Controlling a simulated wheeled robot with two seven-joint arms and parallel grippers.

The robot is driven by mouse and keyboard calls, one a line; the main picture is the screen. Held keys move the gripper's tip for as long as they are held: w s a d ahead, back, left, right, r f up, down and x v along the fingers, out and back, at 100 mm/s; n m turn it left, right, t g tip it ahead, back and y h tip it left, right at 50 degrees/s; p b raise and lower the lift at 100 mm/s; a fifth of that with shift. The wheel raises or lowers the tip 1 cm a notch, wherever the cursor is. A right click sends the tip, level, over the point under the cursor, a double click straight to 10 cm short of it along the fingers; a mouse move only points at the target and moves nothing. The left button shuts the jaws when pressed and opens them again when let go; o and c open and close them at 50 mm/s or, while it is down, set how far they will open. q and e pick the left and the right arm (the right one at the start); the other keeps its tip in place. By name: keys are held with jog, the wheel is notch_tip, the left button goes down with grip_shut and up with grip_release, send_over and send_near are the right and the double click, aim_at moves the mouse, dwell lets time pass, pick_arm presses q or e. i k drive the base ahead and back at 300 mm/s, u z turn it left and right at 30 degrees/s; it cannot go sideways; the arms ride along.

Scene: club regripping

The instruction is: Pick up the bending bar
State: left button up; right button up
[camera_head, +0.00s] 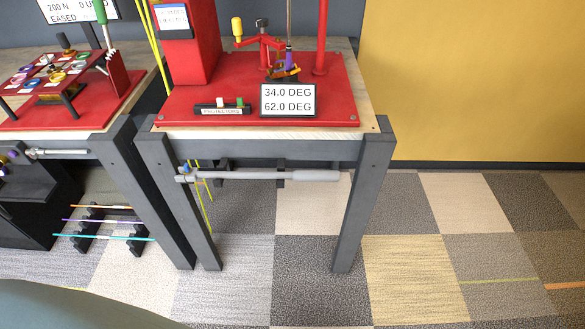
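A grey metal bar (270,175), which looks like the bending bar, lies level across dark holders under the front edge of the right-hand workbench. Its thicker handle end is at the right, and its thinner end with a small blue part is at the left. Neither of my grippers shows in the head view.
The right workbench (250,133) carries a red fixture and a display (288,100) reading 34.0 DEG and 62.0 DEG. A left workbench holds a red rack (50,80). Thin coloured rods (105,221) lie on low black stands below. Carpet (420,250) at the right is clear.

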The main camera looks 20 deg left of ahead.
aim_at(297, 174)
jog(key=z, duration=1.05)
jog(key=i, duration=3.1)
jog(key=u, duration=3.9)
jog(key=i, duration=0.55)
